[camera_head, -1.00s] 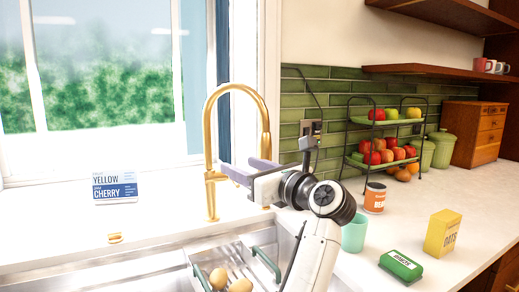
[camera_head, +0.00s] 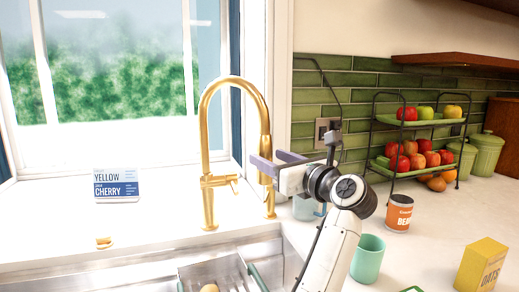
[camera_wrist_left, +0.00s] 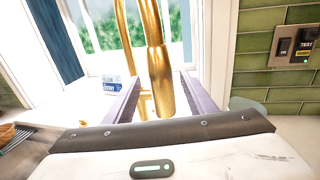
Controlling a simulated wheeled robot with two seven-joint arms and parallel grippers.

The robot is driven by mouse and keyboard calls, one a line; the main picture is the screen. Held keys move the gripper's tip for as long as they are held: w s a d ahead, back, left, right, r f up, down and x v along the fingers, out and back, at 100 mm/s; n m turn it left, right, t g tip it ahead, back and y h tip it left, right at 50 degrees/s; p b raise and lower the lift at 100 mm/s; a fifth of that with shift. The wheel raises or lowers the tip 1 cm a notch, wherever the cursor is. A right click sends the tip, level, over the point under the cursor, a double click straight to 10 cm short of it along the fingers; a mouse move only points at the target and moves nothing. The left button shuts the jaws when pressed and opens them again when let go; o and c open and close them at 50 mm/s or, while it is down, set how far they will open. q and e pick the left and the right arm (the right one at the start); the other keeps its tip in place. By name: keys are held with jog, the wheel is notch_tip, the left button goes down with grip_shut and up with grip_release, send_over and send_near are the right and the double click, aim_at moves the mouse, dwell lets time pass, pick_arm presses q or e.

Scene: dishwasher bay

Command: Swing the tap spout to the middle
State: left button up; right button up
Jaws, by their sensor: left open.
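The gold tap (camera_head: 207,140) stands behind the sink, with a tall arched spout that comes down on its right side. A small side lever (camera_head: 232,181) shows on its post. My left gripper (camera_head: 268,160) is at the hanging end of the spout, its two purple-grey fingers pointing left and away. In the left wrist view the fingers are open and the gold spout end (camera_wrist_left: 160,80) hangs between them, with gaps on both sides. I cannot tell whether either finger touches it. The gripper hides part of the spout in the head view. My right gripper is not in view.
The steel sink (camera_head: 150,264) holds a rack (camera_head: 212,272) at the front. A yellow-cherry card (camera_head: 116,186) stands by the window. A bean can (camera_head: 399,213), teal cup (camera_head: 367,258), oats box (camera_head: 482,264) and fruit stand (camera_head: 420,122) are right of my arm.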

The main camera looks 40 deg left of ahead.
pick_arm(q)
jog(key=p+x, duration=0.1)
jog(key=x, duration=0.6)
jog(key=shift+a, duration=0.15)
jog(key=shift+w, duration=0.1)
grip_shut()
